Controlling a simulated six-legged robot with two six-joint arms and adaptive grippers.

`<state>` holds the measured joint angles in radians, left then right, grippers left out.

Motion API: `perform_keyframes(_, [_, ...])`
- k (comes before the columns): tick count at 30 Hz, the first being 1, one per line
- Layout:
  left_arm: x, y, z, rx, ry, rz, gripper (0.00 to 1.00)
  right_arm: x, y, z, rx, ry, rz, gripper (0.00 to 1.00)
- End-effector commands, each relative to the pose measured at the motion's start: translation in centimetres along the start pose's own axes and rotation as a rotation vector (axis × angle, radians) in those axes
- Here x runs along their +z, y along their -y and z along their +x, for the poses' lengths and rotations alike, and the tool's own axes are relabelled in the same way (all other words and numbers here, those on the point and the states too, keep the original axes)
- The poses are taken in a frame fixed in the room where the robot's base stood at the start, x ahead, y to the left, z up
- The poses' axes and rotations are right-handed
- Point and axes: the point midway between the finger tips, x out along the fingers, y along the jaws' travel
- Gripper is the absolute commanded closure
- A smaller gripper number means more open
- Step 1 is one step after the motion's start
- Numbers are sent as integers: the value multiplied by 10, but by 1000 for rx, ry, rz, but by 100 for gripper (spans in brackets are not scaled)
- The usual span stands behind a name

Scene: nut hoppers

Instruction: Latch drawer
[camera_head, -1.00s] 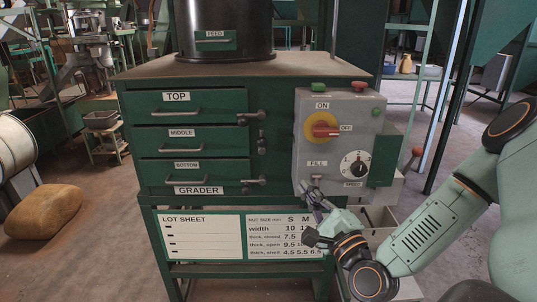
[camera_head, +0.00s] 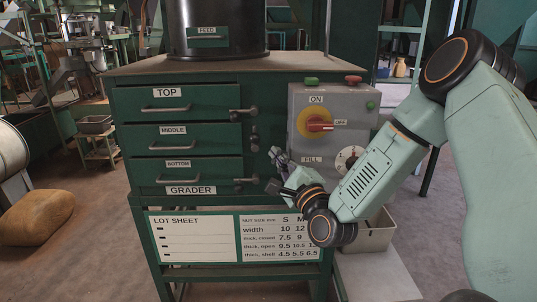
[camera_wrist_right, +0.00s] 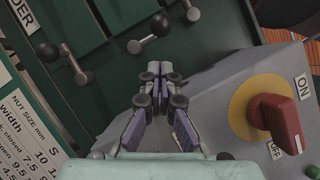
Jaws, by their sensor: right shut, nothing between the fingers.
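The green grader cabinet has three drawers, top (camera_head: 180,97), middle (camera_head: 180,136) and bottom (camera_head: 190,172), all looking about flush. Along their right edge are dark knobbed latches. The top latch (camera_head: 243,111) and bottom latch (camera_head: 246,181) lie roughly level; the middle latch (camera_head: 254,139) looks upright. My right gripper (camera_head: 276,153) is shut and empty, just right of the middle and bottom latches, before the cabinet's edge strip. In the right wrist view its closed fingertips (camera_wrist_right: 159,72) point at the cabinet, apart from the nearest latch (camera_wrist_right: 149,36). My left gripper is out of view.
A grey control box (camera_head: 308,108) with a red switch (camera_head: 318,125) stands close right of the gripper; the switch also shows in the right wrist view (camera_wrist_right: 274,117). The lot sheet board (camera_head: 193,239) hangs below the drawers. A pale bin (camera_head: 374,236) sits at lower right.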

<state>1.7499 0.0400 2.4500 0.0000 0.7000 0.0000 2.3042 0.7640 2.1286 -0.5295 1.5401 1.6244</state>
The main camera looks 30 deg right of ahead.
Motion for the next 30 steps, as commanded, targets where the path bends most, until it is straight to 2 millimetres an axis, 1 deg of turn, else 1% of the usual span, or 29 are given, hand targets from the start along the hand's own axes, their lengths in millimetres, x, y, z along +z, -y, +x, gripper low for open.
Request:
perform_keyframes(1, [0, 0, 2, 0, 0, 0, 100, 5, -1, 4, 0, 4, -2, 100])
perform_keyframes(4, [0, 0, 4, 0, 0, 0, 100, 12, 0, 11, 0, 4, -3, 100])
perform_keyframes(10, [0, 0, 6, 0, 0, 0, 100, 20, 0, 19, -1, 1, -2, 100])
perform_keyframes(24, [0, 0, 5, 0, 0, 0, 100, 21, 1, 21, 0, -1, -1, 100])
perform_keyframes(30, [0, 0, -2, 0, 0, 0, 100, 23, 3, 22, 15, -1, -33, 100])
